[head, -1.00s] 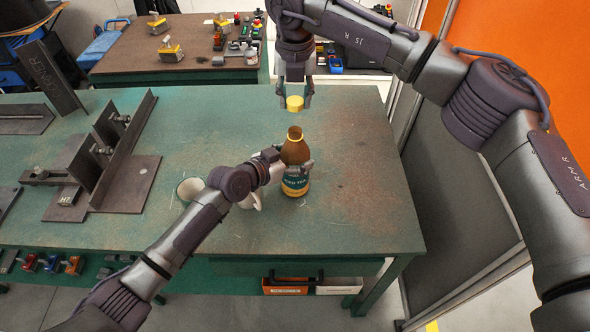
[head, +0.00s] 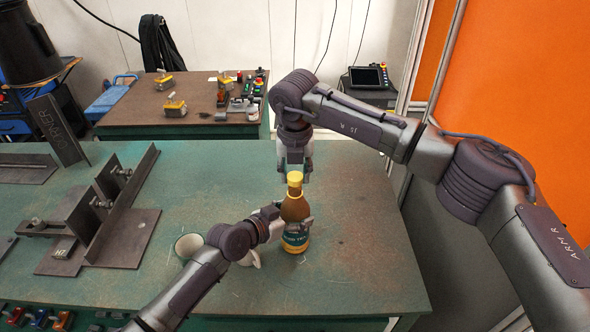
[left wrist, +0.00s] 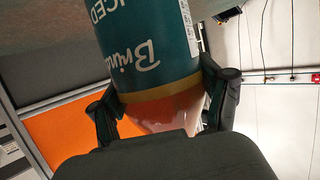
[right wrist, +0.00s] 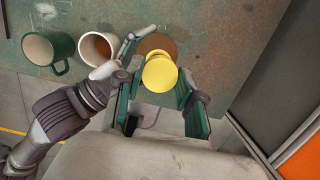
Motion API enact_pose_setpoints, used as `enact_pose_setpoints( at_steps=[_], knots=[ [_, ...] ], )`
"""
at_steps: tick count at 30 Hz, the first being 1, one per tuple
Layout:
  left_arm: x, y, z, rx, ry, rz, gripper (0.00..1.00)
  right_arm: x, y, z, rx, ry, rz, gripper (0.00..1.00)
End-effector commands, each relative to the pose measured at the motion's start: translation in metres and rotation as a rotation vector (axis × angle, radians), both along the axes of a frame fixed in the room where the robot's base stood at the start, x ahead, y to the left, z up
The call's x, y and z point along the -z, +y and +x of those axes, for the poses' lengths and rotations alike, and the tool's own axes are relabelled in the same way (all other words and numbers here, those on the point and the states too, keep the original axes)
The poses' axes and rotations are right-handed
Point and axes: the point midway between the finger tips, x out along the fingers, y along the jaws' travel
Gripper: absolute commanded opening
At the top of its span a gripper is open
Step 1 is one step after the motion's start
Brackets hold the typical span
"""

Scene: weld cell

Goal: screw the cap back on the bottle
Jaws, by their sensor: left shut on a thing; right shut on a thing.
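The brown bottle (head: 295,209) with a dark green label stands upright near the table's right part. My left gripper (head: 293,222) is shut around its body from the left. In the left wrist view the two fingers sit either side of the bottle (left wrist: 150,55), by the label's edge. My right gripper (head: 295,173), pointing down, is shut on the yellow cap (head: 295,178). The cap is at the bottle's mouth in the head view; whether it is seated or threaded I cannot tell. In the right wrist view the cap (right wrist: 160,73) hides the bottle's neck.
A green mug (right wrist: 48,52) and a white mug (right wrist: 97,46) stand left of the bottle, close to my left arm. Metal fixtures (head: 120,210) occupy the green table's left side. The table (head: 355,240) is clear right of the bottle. A second bench (head: 190,125) stands behind.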

Motion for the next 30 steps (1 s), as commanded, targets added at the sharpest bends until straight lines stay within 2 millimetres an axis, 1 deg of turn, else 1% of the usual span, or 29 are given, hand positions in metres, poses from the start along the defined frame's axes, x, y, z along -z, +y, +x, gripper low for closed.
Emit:
enact_pose_setpoints(
  at_steps=[8,18,30],
  knots=[
    [0.001,0.000,0.000,0.000,0.001,0.001,0.15,0.001,0.000,0.000,0.000,0.000,0.000,0.28],
    [0.000,0.000,0.000,0.000,0.001,0.001,0.15,0.017,0.000,0.000,-0.002,0.001,0.000,0.28],
    [0.001,0.000,0.000,0.000,0.001,0.001,0.15,0.017,0.000,0.000,-0.003,0.000,0.000,0.28]
  ],
)
